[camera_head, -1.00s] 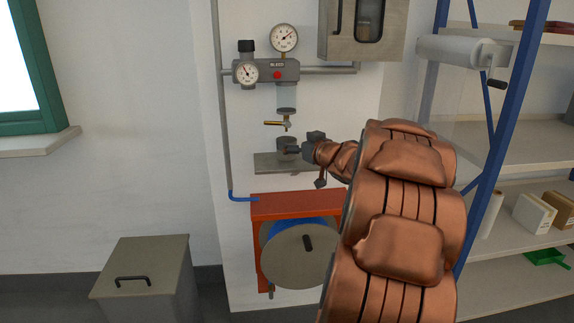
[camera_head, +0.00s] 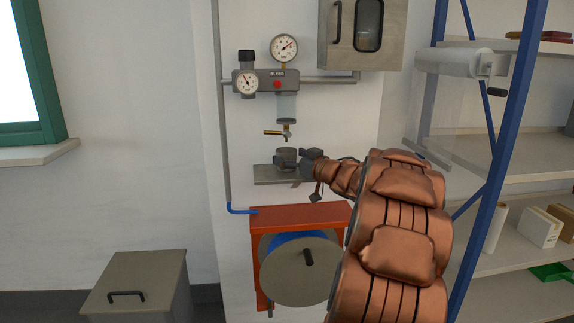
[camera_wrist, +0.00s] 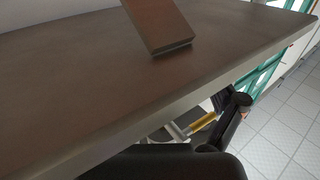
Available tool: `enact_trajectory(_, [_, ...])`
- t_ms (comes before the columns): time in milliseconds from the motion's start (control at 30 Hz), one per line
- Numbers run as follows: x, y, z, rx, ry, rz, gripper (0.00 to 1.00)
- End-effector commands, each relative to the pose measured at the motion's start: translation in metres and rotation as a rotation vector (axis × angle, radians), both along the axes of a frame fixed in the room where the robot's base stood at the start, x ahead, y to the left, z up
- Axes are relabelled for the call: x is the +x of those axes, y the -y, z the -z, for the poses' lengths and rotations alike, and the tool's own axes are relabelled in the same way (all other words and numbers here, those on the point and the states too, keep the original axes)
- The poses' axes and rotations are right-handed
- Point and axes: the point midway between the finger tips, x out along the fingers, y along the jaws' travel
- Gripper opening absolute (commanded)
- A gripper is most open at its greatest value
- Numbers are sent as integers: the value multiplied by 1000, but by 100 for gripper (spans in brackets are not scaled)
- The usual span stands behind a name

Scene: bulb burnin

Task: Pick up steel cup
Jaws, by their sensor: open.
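The steel cup (camera_head: 286,155) is a small grey cylinder on a narrow wall shelf (camera_head: 270,177), below the brass-handled tap (camera_head: 279,133) of the wall unit. My gripper (camera_head: 303,165) is open at the cup's right side, just above the shelf's right end. Its dark fingers are small in the head view, and I cannot tell whether they touch the cup. In the wrist view, black gripper parts (camera_wrist: 237,108) show at the bottom, close to the edge of a brown-grey metal plate (camera_wrist: 95,70). I cannot make out the cup there.
An orange hose reel (camera_head: 300,215) is mounted below the shelf. Gauges and a regulator (camera_head: 265,80) are above, with a wall cabinet (camera_head: 362,35) to their right. A blue-framed rack (camera_head: 490,150) stands right. A lidded bin (camera_head: 140,285) stands lower left.

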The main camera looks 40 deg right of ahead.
Motion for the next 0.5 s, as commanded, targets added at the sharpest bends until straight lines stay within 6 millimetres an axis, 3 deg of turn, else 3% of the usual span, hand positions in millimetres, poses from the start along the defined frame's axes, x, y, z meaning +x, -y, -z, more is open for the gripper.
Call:
enact_trajectory(133, [14,1,0,-3,0,1,94])
enact_trajectory(400, [17,2,0,-1,-1,2,94])
enact_trajectory(500, [17,2,0,-1,-1,2,86])
